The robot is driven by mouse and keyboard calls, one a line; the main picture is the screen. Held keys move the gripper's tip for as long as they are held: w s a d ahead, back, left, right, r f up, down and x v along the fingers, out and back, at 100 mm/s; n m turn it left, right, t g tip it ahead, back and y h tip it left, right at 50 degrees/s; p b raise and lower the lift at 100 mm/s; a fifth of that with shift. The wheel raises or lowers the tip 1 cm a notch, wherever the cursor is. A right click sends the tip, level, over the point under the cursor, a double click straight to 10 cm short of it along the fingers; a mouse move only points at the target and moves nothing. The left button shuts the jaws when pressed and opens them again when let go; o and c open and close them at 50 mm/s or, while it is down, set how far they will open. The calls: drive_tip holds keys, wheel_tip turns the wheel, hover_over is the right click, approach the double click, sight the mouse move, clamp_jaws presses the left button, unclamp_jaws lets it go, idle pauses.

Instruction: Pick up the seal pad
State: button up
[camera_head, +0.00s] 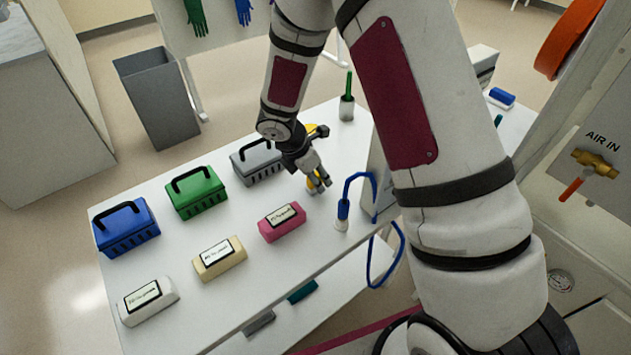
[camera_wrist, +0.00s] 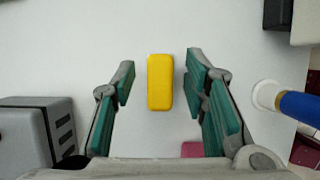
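A small yellow block with rounded edges, which looks like the seal pad (camera_wrist: 160,83), lies on the white table (camera_head: 300,255). In the wrist view it is between my gripper's two teal-lined fingers, with a clear gap on both sides. My gripper (camera_wrist: 159,72) is open and empty, pointing down at the pad. In the head view my gripper (camera_head: 317,182) is over the right part of the table, and the yellow pad (camera_head: 311,184) is partly hidden by the fingers.
Pink (camera_head: 282,222), cream (camera_head: 219,258) and white (camera_head: 148,302) labelled blocks lie nearer. A blue-tubed fitting (camera_head: 343,210) stands close on the right.

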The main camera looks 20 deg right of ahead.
sight(316, 174)
clamp_jaws()
wheel_tip(316, 174, up, 10)
drive_tip(key=shift+r, duration=0.1)
idle(0.5)
drive_tip(key=c, duration=0.7)
unclamp_jaws()
clamp_jaws()
